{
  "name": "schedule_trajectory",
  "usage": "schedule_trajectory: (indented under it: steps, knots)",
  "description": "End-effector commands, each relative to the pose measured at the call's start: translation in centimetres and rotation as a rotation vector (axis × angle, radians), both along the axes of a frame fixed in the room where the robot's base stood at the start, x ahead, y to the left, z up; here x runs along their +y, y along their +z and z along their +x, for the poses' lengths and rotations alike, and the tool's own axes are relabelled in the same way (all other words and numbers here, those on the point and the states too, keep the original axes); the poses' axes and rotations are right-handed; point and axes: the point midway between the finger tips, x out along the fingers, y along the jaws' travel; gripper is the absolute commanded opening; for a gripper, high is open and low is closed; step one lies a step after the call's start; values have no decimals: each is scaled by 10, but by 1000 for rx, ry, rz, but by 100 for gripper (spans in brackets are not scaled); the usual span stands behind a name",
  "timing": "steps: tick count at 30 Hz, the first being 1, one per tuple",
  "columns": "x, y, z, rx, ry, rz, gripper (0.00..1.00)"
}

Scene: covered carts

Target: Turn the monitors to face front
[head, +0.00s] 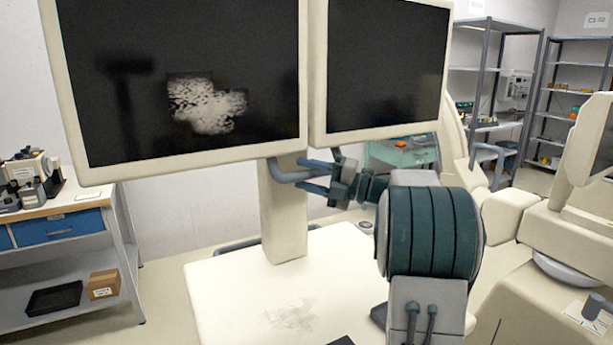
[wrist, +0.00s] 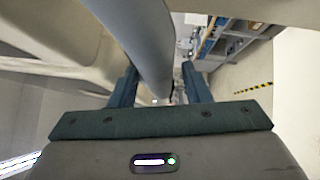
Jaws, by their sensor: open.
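Two cream-framed monitors with dark screens hang side by side in the head view. The left monitor (head: 190,80) is larger in view and shows a pale grey image patch; the right monitor (head: 385,65) is blank and angled differently. Both are in front of a cream post (head: 283,210) on a cart. A grey-blue curved handle (head: 290,175) comes out below the left monitor. My gripper (head: 318,178) is open at this handle, its two blue fingers on either side. In the wrist view the grey bar (wrist: 145,45) runs between the open fingers; contact cannot be told.
The cart's cream top (head: 235,285) lies below the monitors. A workbench (head: 60,215) with a blue drawer stands at left. Cream equipment (head: 560,220) stands close at right. Metal shelves (head: 490,70) stand at the back right.

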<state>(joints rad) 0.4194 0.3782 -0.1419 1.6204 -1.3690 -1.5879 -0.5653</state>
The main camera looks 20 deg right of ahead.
Motion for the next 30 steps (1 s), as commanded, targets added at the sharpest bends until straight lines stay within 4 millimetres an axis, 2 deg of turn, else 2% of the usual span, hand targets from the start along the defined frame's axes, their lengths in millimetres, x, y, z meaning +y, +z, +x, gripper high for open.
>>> schedule_trajectory:
  steps: [5,12,18,24,30]
  knots:
    - [-20,-6,-14,0,-4,-1,43]
    - [-65,-14,-46,0,-2,-1,43]
    - [-94,-18,-67,-1,0,-1,43]
    - [-106,-19,-77,0,3,-1,43]
    - [-108,-19,-78,0,4,-1,43]
